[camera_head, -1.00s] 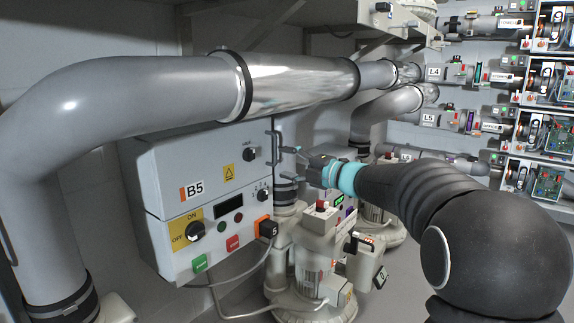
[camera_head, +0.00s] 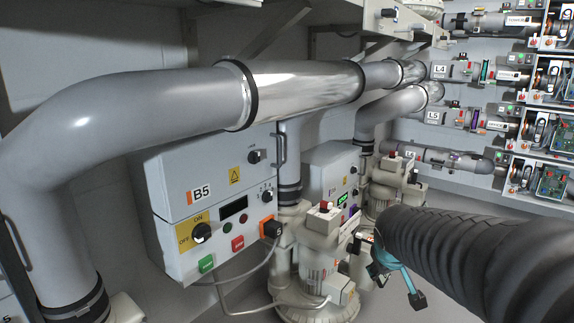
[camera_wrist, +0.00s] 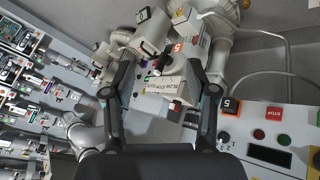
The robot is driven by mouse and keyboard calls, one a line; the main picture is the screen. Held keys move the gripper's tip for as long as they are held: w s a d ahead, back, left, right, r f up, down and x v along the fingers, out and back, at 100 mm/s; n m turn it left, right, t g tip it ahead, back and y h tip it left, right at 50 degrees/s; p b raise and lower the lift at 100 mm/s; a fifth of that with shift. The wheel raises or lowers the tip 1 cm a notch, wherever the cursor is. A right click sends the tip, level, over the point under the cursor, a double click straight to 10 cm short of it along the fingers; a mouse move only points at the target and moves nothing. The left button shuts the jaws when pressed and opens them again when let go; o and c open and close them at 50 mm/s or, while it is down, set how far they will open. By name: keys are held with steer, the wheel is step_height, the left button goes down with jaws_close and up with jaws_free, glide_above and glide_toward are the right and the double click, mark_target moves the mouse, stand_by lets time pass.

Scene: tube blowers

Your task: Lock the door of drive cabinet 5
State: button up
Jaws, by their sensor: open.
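Drive cabinet B5 (camera_head: 215,222) is the light grey box on the wall in the head view. Its upper panel (camera_head: 200,170) appears flush with the box. A small dark knob (camera_head: 254,156) sits at its upper right, too small to read its setting. A dark bar handle (camera_head: 280,150) is by the right edge. My gripper (camera_head: 394,272) is in front and to the right of the cabinet, apart from it and partly behind my arm. In the wrist view my gripper (camera_wrist: 158,92) is open and empty; the cabinet's lower panel (camera_wrist: 270,140) shows at right.
A large grey pipe (camera_head: 150,112) runs in front of and above the cabinet. A beige blower unit (camera_head: 318,240) stands between cabinet and gripper. A cable (camera_head: 245,277) hangs from the orange-and-black plug (camera_head: 271,229). Racks of tube units (camera_head: 550,80) are at the right.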

steer(key=s+a+r+m+y+p, duration=0.1)
steer(key=s+a+r+p, duration=0.2)
steer(key=s, duration=0.8)
steer(key=s+a+r+m+g+y+p, duration=0.1)
steer(key=s+a+r+m+p, duration=0.1)
steer(key=s, duration=0.8)
steer(key=shift+s+a+r+y+p, duration=0.3)
steer(key=shift+s+a+r+p, duration=0.1)
steer(key=shift+a+r, duration=0.2)
